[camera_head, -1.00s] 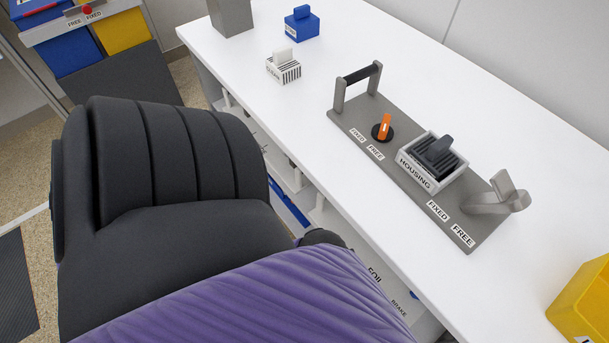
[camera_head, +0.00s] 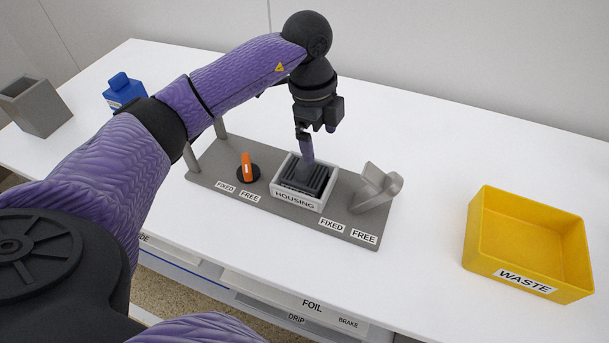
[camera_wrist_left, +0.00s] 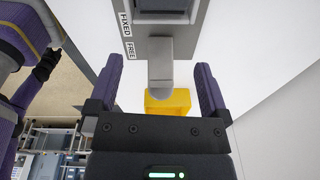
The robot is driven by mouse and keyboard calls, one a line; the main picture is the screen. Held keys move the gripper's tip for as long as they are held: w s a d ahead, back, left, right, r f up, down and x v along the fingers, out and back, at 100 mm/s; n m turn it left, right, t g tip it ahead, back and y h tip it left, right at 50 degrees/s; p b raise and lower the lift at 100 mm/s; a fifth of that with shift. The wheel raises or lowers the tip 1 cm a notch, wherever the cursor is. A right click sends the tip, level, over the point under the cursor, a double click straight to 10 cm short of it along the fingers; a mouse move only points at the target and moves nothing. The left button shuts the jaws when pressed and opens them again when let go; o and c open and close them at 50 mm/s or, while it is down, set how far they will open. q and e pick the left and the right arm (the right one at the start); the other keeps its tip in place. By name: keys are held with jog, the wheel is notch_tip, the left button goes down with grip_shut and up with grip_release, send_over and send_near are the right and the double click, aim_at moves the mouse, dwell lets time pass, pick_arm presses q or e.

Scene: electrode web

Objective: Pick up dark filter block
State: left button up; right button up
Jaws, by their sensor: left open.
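The dark filter block (camera_head: 296,187) sits in the white-rimmed tray marked HOUSING (camera_head: 283,197) on the grey fixture plate. Its ribbed top shows, but its handle is largely hidden by my gripper. My left gripper (camera_head: 306,155) points down over the block, fingers open. I cannot tell whether the fingers touch the handle. In the left wrist view the open fingers (camera_wrist_left: 159,66) stand apart, with the fixture's grey lever (camera_wrist_left: 160,65) between them in the picture. The housing (camera_wrist_left: 165,14) is cut off at the top edge. A small dark end of my other arm shows at the left there.
An orange knob (camera_head: 246,167) is left of the housing and a grey lever (camera_head: 378,187) right of it. A yellow WASTE bin (camera_head: 478,235) stands at the right. White table between fixture and bin is clear.

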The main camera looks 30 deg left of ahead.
aim_at(307, 165)
pick_arm(q)
jog(key=a, duration=0.1)
jog(key=a+n+y, duration=0.1)
jog(key=a, duration=0.1)
jog(key=shift+s+f+y, duration=0.1)
jog(key=shift+s+y, duration=0.15)
jog(key=shift+y, duration=0.15)
jog(key=f+b, duration=0.1)
jog(key=f, duration=0.2)
jog(key=f+b, duration=0.2)
jog(key=f, duration=0.1)
jog(key=f+b, duration=0.1)
jog(key=f, duration=0.2)
jog(key=shift+w+d, duration=0.3)
jog(key=shift+r, duration=0.15)
pick_arm(e)
jog(key=shift+g, duration=0.3)
jog(key=f, duration=0.1)
jog(key=d+f, duration=0.1)
jog(key=s+f, duration=0.1)
jog(key=f, duration=0.1)
jog(key=shift+s+d, duration=0.1)
jog(key=shift+d, duration=0.2)
pick_arm(q)
jog(key=c, duration=0.9)
jog(key=shift+r, duration=0.1)
jog(key=shift+c, duration=0.7)
pick_arm(e)
jog(key=shift+a, duration=0.55)
